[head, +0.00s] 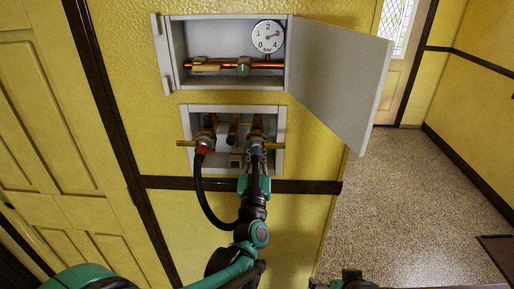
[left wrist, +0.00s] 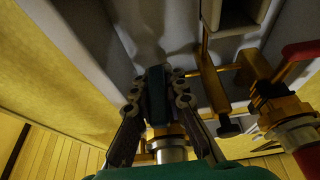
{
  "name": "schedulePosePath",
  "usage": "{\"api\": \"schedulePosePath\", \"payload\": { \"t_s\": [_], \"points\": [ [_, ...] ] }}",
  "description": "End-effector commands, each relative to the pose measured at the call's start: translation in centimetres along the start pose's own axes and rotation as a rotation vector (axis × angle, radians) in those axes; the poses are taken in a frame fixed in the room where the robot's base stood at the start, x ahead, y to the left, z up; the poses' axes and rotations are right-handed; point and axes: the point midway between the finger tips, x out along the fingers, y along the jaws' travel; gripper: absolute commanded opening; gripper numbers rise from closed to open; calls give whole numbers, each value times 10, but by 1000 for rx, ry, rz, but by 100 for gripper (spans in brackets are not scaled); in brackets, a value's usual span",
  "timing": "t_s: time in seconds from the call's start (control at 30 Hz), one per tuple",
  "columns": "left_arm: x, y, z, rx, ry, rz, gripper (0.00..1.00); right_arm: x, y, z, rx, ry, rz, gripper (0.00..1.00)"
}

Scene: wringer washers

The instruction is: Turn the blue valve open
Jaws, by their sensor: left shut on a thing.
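The blue valve (head: 257,150) is on the right side of the lower wall box, mostly hidden behind my left gripper (head: 255,168) in the head view. In the left wrist view, the two fingers of my left gripper (left wrist: 157,92) are shut on its blue handle (left wrist: 156,86), one on each side. A brass body and a silver collar (left wrist: 170,150) show beneath the handle. A dark part, seemingly of my right arm or gripper (head: 350,281), shows at the bottom edge of the head view; its fingers cannot be made out.
A red valve (head: 203,145) with a black hose (head: 203,195) is left of the blue one. The upper box holds a gauge (head: 268,36) and copper pipe; its grey door (head: 335,80) hangs open to the right.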

Motion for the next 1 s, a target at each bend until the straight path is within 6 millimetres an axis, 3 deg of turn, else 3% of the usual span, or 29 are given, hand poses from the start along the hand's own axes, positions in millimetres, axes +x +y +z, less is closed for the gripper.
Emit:
{"api": "schedulePosePath", "payload": {
  "t_s": [0.03,0.1,0.4,0.53,1.0],
  "points": [
    [0,0,0,0,0,0,16,0,0,0,0,0,0,84],
    [0,0,0,0,0,0,34,0,0,0,0,0,0,84],
    [-1,0,0,0,0,0,34,0,0,0,0,0,0,84],
    [-10,1,0,-1,0,0,34,0,0,0,0,0,0,84],
    [-102,1,0,-1,1,2,34,0,0,0,0,0,0,84]
  ]
}}
